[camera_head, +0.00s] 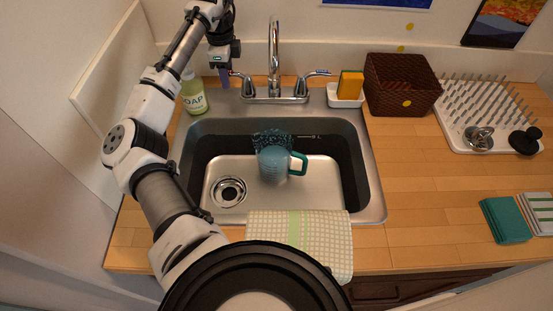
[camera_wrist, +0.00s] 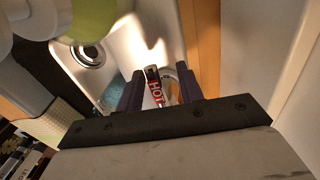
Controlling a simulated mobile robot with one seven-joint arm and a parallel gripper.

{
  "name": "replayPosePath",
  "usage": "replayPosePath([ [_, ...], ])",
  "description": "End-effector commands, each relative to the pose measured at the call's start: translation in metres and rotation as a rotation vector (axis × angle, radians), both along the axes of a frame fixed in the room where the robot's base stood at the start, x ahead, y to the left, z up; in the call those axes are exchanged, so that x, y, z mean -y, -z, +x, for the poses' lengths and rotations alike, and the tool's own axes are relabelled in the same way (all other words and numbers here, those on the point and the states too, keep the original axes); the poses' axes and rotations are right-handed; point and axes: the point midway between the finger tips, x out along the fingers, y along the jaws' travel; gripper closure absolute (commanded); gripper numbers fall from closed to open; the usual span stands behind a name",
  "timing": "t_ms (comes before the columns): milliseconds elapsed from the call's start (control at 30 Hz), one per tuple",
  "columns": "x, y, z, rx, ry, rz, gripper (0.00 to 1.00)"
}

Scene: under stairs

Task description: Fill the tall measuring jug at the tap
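The jug (camera_head: 273,165), blue with a teal handle, stands in the sink (camera_head: 318,185), right of the drain. The tap (camera_head: 274,50) rises behind it, with a hot lever on the left and a cold lever (camera_head: 318,73) on the right. No stream shows under the spout. My gripper (camera_head: 226,84) points down beside the hot lever, behind the sink's left corner. In the wrist view, the red HOT lever (camera_wrist: 156,88) shows between my two parted fingers, with gaps beside it. I cannot tell whether either finger touches it. The jug's inside is not clearly visible.
A green soap bottle (camera_head: 194,96) stands close to my gripper. A dark teal scrubber-like thing (camera_head: 272,137) lies behind the jug. A sponge holder (camera_head: 345,97), brown basket (camera_head: 401,88) and drying rack (camera_head: 470,125) stand right. A checked towel (camera_head: 300,232) hangs over the front edge.

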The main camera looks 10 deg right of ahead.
Motion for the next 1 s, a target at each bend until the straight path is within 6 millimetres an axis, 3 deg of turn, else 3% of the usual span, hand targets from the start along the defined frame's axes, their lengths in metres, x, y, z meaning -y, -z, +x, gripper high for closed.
replayPosePath([
  [33,0.000,0.000,0.000,-0.001,-0.001,0.000,0.56],
  [267,-0.001,0.001,0.000,-0.002,-0.002,0.000,0.27],
  [567,-0.001,-0.002,0.000,-0.002,-0.002,0.000,0.27],
  [1000,-0.001,-0.053,0.000,0.000,-0.003,0.002,0.27],
])
